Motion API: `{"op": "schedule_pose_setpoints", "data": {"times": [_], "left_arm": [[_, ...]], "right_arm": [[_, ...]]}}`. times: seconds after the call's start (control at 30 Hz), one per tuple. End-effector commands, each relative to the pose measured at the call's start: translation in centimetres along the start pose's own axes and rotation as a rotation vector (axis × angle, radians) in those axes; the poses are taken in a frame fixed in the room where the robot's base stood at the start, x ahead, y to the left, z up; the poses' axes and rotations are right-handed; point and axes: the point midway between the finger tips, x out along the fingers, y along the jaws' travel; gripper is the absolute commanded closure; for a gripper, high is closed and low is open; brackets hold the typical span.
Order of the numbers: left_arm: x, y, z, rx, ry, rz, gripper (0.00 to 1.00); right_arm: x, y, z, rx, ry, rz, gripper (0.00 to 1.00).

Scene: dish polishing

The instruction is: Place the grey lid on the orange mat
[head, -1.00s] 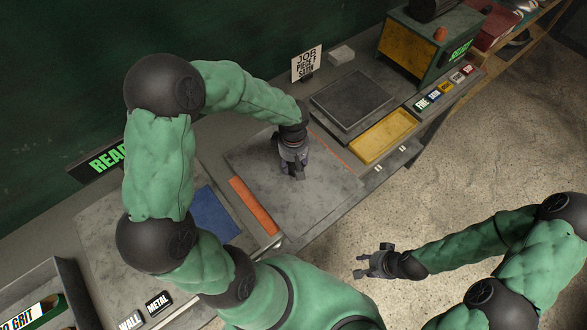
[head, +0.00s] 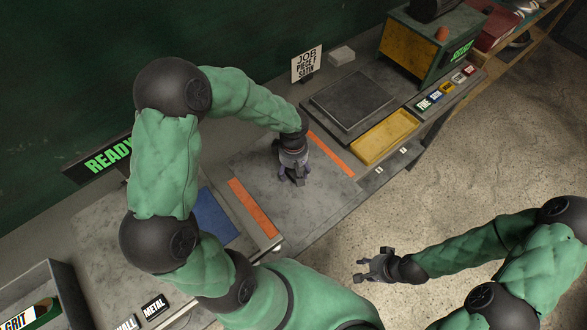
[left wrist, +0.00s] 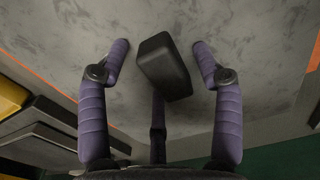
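The grey lid (head: 325,205) is a wide flat slab that appears to lie on the orange mat (head: 252,208). The mat shows as orange strips along two opposite sides of the lid; its middle is hidden. In the left wrist view, the lid's mottled top (left wrist: 60,40) carries a dark block-like handle (left wrist: 163,68). My left gripper (head: 293,180) is over the lid. Its purple fingers (left wrist: 161,50) are open on either side of the handle, with gaps visible. My right gripper (head: 368,266) is open and empty, away from the bench above the floor.
A yellow tray (head: 385,137) and a dark square plate (head: 352,100) lie right of the lid. A blue pad (head: 212,215) is to its left. The floor at right is clear.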

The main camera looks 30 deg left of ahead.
Motion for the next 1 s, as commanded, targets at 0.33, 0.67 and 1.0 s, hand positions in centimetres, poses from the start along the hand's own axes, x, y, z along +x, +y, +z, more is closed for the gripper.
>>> {"op": "schedule_pose_setpoints", "data": {"times": [0.33, 0.67, 1.0], "left_arm": [[-2.3, 0.1, -0.1, 0.001, 0.003, 0.004, 0.34], [-8.9, 0.1, 0.0, 0.001, 0.002, 0.004, 0.34], [-12.2, 0.0, 0.0, 0.001, 0.0, 0.0, 0.34]], "right_arm": [[-0.8, -0.3, 0.0, 0.0, 0.0, 0.0, 0.6], [-1.9, -0.7, 0.1, 0.0, 0.0, 0.0, 0.6], [-2.2, -0.8, 0.1, 0.0, 0.0, 0.0, 0.6]]}}
